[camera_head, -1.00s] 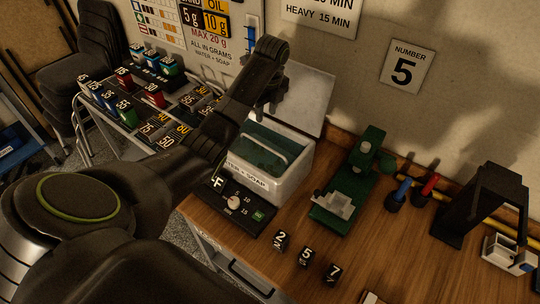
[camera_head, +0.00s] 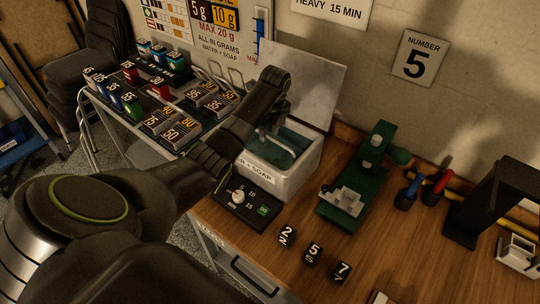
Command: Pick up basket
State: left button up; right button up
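The white tank (camera_head: 283,181), its label partly readable as "+ SOAP", stands on the bench with its pale lid raised behind it. Green-blue liquid or lining (camera_head: 300,135) shows inside. The basket sits low in the tank and is mostly hidden; a pale handle bar (camera_head: 283,142) shows inside the tank. My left gripper (camera_head: 274,124) reaches down over the tank's left part, close to the handle. I cannot tell whether the fingers touch it or how far they are apart. My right gripper is out of view.
A timer box with a dial (camera_head: 237,196) sits in front of the tank. A green press (camera_head: 355,180) stands to its right. Numbered black blocks (camera_head: 313,252) lie in front. Labelled key bins (camera_head: 165,120) stand at left. A black stand (camera_head: 487,205) is far right.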

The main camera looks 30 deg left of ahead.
pick_arm(q)
jog(key=p, duration=0.1)
send_over(270, 155)
notch_tip(270, 155, down, 5)
jog(key=shift+s, duration=0.1)
grip_shut()
jog(key=shift+r, duration=0.1)
dwell(1.3)
